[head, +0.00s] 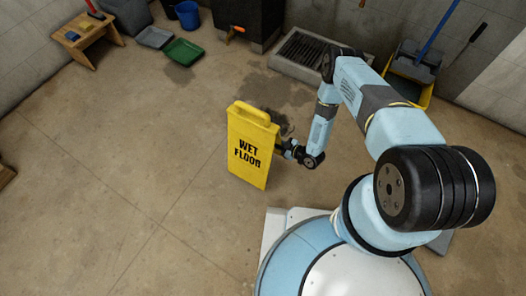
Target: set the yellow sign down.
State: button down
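The yellow sign (251,150) with "WET FLOOR" in black letters is upright in the middle of the head view, its handle at the top. It looks folded flat, with its broad face towards the camera. My gripper (283,148) is at the sign's right edge and appears shut on it; the fingertips are mostly hidden by the sign. I cannot tell whether the sign's lower edge touches the floor or hangs just above it.
A dark wet patch (268,95) lies behind the sign. A floor grate (301,52), a yellow bucket (425,97), a green tray (184,52), a grey tray (154,37), a blue bucket (187,14) and a wooden stool (86,36) stand towards the back.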

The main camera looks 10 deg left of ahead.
jog(key=w+a+f, duration=0.1)
jog(key=a+f, duration=0.5)
jog(key=f, duration=0.3)
jog(key=shift+a+f, duration=0.25)
jog(key=shift+f, duration=0.1)
jog(key=c, duration=1.1)
grip_release()
jog(key=v, duration=1.2)
